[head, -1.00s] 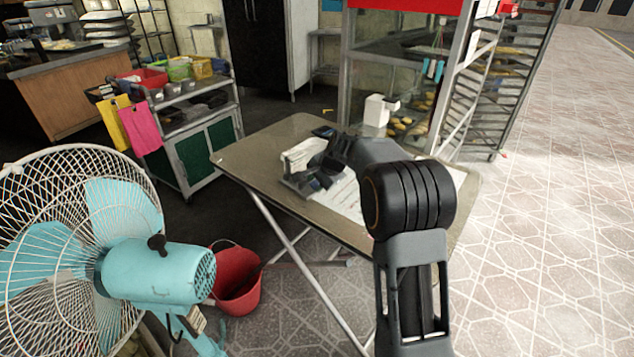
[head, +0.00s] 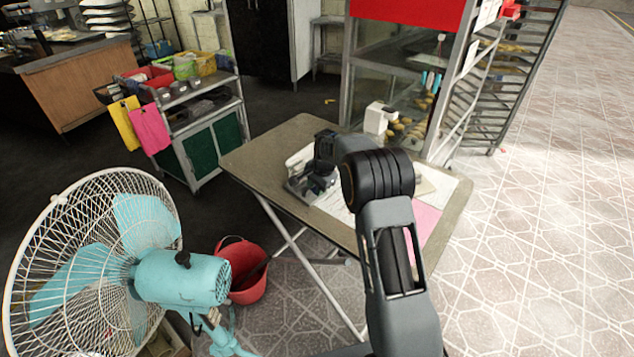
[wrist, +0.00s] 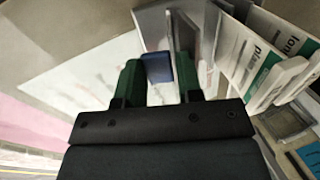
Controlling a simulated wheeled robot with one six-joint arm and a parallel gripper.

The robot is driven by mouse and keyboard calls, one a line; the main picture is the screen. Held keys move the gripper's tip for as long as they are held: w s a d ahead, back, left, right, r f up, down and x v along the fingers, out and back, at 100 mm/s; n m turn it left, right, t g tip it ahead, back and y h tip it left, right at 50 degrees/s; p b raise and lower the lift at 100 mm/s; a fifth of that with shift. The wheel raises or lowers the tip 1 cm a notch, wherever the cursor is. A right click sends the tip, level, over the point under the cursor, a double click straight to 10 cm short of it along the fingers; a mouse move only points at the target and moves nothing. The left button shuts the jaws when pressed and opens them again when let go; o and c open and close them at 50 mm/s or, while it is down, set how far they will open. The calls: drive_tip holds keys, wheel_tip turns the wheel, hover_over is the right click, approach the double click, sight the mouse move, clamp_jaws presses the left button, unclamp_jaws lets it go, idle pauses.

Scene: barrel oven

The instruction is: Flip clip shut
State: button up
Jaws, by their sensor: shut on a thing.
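My gripper (wrist: 167,84) shows two green fingertips in the wrist view. A small blue piece (wrist: 157,68) sits between them, closer to the left fingertip; I take it to be the clip, but its shape and whether it is open are unclear. A grey upright plate or holder (wrist: 152,26) stands just beyond the fingertips. In the head view my gripper (head: 316,184) is down at the tabletop (head: 262,150), beside a grey stand with a white item (head: 298,160). My arm hides much of the contact there.
White printed packs (wrist: 262,50) stand close to the right of my gripper. White paper and a pink sheet (head: 426,218) lie on the table. A white device (head: 379,118) stands at its back edge. A turquoise fan (head: 180,277) and red bucket (head: 249,272) stand at left.

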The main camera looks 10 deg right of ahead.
drive_tip(key=o, duration=0.9)
drive_tip(key=shift+c, duration=0.2)
drive_tip(key=shift+f+b, duration=0.15)
drive_tip(key=shift+b, duration=0.2)
drive_tip(key=f+t+b, duration=0.1)
drive_tip(key=b, duration=0.2)
drive_tip(key=shift+s+d+y+b, duration=0.1)
drive_tip(key=shift+s+y+b, duration=0.05)
drive_tip(key=shift+y+b, duration=0.25)
drive_tip(key=b, duration=0.4)
drive_tip(key=t+y+b, duration=0.1)
drive_tip(key=b, duration=0.3)
drive_tip(key=shift+s+d+f+t, duration=0.25)
drive_tip(key=shift+s+f+t, duration=0.05)
drive_tip(key=shift+s+f, duration=0.1)
drive_tip(key=p+v, duration=0.4)
drive_tip(key=v, duration=1.1)
drive_tip(key=s+a+r+n+h+p, duration=0.1)
drive_tip(key=s+a+r+n+p, duration=0.1)
drive_tip(key=s, duration=0.6)
drive_tip(key=s+a+r+n+g+h+p, duration=0.1)
drive_tip(key=s+a+r+n+p, duration=0.1)
drive_tip(key=s+r+n+p, duration=0.3)
drive_tip(key=shift+s+r+p, duration=0.95)
drive_tip(key=shift+s+p, duration=0.6)
drive_tip(key=shift+s, duration=0.35)
